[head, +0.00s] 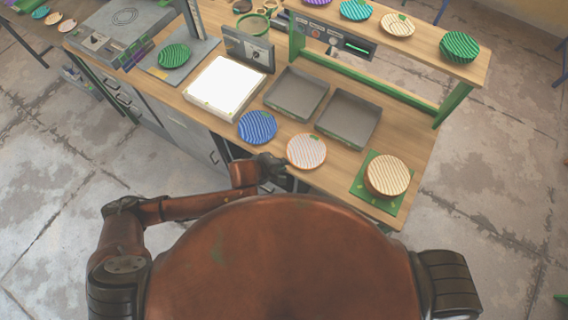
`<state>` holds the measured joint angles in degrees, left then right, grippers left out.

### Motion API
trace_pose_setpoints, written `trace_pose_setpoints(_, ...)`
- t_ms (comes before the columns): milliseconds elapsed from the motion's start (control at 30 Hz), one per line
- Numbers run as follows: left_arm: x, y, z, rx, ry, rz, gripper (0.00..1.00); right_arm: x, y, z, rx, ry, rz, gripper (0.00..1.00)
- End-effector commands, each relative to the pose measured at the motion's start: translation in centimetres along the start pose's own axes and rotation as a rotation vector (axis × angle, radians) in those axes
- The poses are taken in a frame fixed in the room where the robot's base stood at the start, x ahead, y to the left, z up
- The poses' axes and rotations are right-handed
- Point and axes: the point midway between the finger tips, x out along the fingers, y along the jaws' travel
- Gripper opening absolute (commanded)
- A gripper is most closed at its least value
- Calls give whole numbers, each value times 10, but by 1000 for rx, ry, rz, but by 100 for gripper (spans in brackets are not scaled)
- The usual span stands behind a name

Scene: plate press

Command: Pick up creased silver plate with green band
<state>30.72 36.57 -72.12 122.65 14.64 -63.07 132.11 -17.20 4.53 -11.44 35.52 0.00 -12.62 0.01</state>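A pale, silvery ridged plate (306,151) lies near the front edge of the workbench. It has an orange-pink rim and a small green mark at its upper edge; I cannot make out a full green band. My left gripper (272,165) is at the bench's front edge, just left of this plate and below the blue plate. It is dark and small here, and I cannot tell whether its fingers are open or whether they touch the plate. My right gripper is not in view; only my right shoulder shows.
A blue ridged plate (257,127) lies left of the pale plate. Two grey trays (348,118) lie behind. A tan ridged stack (388,175) sits on a green mat (370,200) at right. A white lit panel (225,86), a green plate (174,56) and a shelf (420,45) stand farther back.

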Motion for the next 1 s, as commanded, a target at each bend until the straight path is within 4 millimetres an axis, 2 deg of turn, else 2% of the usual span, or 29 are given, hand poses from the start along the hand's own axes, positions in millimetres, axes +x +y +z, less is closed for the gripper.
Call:
trace_pose_setpoints(367, 7, 0, 0, 1, -1, 1, 10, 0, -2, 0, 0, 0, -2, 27)
trace_pose_setpoints(800, 67, 0, 0, 2, 0, 0, 10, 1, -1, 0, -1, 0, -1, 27)
trace_pose_setpoints(1000, 78, 0, 1, 2, -1, 2, 10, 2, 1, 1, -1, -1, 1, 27)
